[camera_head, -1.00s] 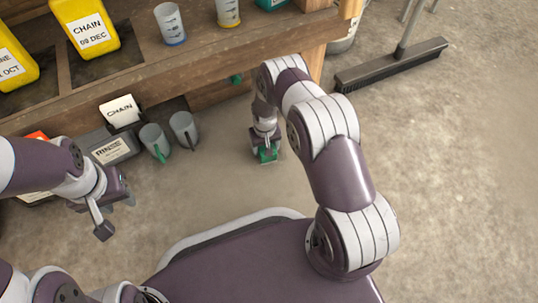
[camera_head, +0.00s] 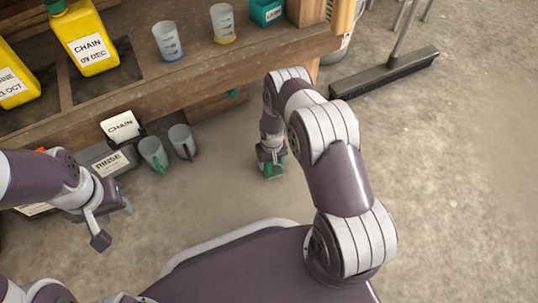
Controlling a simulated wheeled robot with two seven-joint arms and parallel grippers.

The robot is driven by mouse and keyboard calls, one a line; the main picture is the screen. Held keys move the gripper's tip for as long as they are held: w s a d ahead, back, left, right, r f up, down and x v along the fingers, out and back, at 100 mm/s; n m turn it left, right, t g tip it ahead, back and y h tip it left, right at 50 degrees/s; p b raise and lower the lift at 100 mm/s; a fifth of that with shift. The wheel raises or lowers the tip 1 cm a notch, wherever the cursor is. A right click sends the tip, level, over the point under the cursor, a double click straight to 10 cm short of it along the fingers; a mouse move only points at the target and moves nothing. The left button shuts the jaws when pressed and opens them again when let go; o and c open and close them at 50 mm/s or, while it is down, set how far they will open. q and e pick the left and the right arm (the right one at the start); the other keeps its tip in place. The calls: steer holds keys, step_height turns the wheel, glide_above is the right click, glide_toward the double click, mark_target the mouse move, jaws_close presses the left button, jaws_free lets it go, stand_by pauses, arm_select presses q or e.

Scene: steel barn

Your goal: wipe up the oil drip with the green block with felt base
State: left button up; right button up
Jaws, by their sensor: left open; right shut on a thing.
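My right gripper (camera_head: 270,163) is shut on the green block (camera_head: 273,171) and holds it low at the floor, in front of the wooden bench. Whether the felt base touches the floor cannot be told, as the underside is hidden. No oil drip shows clearly; the floor around the block looks plain grey-brown. My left gripper (camera_head: 112,222) is open and empty at the left, in front of the box labelled RINSE.
The box labelled RINSE (camera_head: 111,163) and two grey jugs (camera_head: 153,153) (camera_head: 182,141) stand left of my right gripper. The wooden bench (camera_head: 190,75) bears yellow CHAIN jugs (camera_head: 85,38) and measuring cups (camera_head: 168,42). The right floor is clear.

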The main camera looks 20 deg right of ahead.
steer(key=s+p, duration=0.2)
steer(key=s, duration=0.1)
steer(key=shift+s+d+r, duration=0.1)
steer(key=shift+s, duration=0.5)
steer(key=shift+s+d+p, duration=0.1)
steer(key=shift+s+p, duration=1)
steer(key=shift+s, duration=0.7)
step_height(320, 180, up, 6)
steer(key=p, duration=0.5)
steer(key=shift+w+p, duration=0.1)
steer(key=shift+p, duration=0.2)
